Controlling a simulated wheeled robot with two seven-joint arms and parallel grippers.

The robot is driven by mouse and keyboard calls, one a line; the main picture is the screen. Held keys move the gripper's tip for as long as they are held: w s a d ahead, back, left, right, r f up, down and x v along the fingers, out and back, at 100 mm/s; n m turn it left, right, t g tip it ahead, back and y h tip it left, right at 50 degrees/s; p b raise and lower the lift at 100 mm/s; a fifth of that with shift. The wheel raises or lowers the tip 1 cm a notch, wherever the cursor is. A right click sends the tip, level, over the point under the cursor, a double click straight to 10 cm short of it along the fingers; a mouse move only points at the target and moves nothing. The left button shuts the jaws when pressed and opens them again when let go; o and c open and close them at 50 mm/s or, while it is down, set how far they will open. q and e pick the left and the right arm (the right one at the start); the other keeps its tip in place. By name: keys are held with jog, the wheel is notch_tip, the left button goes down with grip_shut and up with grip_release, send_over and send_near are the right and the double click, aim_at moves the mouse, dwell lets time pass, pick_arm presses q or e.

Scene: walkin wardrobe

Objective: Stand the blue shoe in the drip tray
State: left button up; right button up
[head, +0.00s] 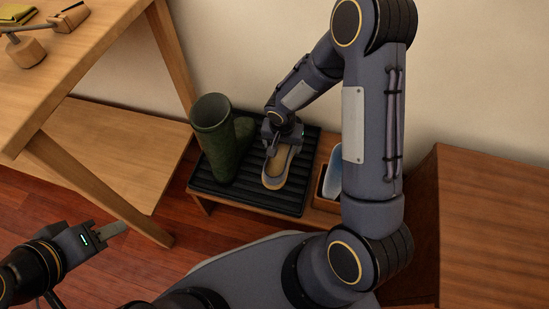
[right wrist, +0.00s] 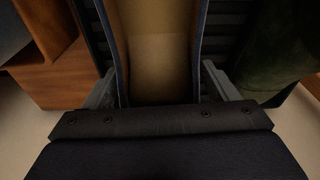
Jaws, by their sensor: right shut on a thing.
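The blue shoe (head: 277,170), with a tan insole and a blue rim, is at the right part of the black ribbed drip tray (head: 232,190). It appears upright with its opening up; whether its sole touches the ribs is hidden. My right gripper (head: 283,146) is shut on its far end from above. In the right wrist view the fingers flank the shoe (right wrist: 160,55), one on each side. My left gripper (head: 108,232) is far from the tray, above the floor at the lower left, and looks empty; its finger gap is unclear.
A green boot (head: 215,140) stands on the tray's left part. Right of the tray, a wooden box (head: 325,200) holds a light-blue object (head: 332,175), partly hidden by my right arm. A wooden table (head: 85,60) is at the left, a brown cabinet (head: 490,220) at the right.

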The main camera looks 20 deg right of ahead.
aim_at(282, 155)
notch_tip(282, 155, down, 6)
jog(key=shift+f+b, duration=0.1)
jog(key=shift+b, duration=1)
jog(key=o, duration=1.2)
